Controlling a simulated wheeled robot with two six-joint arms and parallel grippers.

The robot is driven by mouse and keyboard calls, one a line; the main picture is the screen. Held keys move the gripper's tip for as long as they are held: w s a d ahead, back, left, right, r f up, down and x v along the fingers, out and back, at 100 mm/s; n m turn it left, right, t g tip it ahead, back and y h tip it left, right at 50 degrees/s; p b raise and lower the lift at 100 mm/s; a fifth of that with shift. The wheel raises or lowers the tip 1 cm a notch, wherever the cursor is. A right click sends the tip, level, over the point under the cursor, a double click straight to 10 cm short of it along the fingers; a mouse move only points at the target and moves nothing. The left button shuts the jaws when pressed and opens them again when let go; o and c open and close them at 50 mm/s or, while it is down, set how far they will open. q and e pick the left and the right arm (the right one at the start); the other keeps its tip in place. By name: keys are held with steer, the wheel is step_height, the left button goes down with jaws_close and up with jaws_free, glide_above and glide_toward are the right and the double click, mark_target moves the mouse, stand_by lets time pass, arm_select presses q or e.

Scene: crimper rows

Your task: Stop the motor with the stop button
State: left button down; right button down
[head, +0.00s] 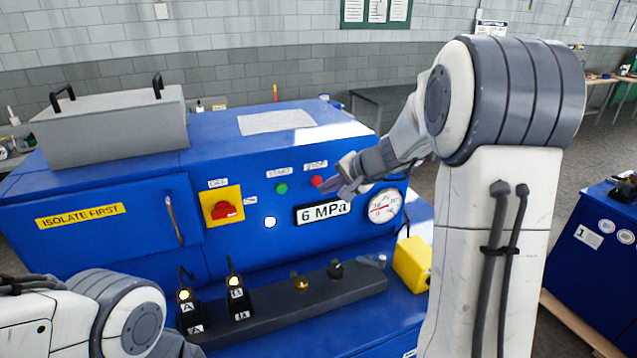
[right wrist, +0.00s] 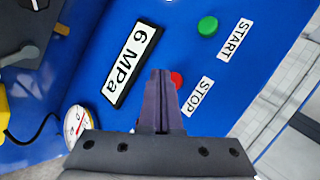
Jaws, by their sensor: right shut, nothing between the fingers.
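The red stop button (head: 317,181) is on the blue front panel, under the STOP label (head: 316,166). In the right wrist view the button (right wrist: 177,79) is partly hidden behind my fingertips, with the STOP label (right wrist: 197,97) beside it. My right gripper (head: 345,190) is shut and empty, just right of and below the button in the head view. Its fingertips (right wrist: 160,75) point at the panel; I cannot tell whether they touch the button. My left arm shows at the lower left, but its gripper is not visible.
The green START button (head: 282,188) is left of the stop button. The 6 MPa display (head: 323,212) and a gauge (head: 384,206) are close by. A red switch on a yellow plate (head: 208,193) and a white round lamp (head: 270,222) are further left. A dark rail (head: 262,309) lies below.

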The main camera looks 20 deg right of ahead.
steer(key=shift+w, duration=0.1)
stand_by(0.5)
steer(key=shift+w, duration=0.3)
steer(key=shift+w, duration=0.55)
stand_by(0.6)
steer(key=shift+s+b, duration=0.2)
steer(key=shift+b, duration=0.15)
steer(key=shift+s+b, duration=0.45)
steer(key=shift+s, duration=0.3)
steer(key=shift+s, duration=0.15)
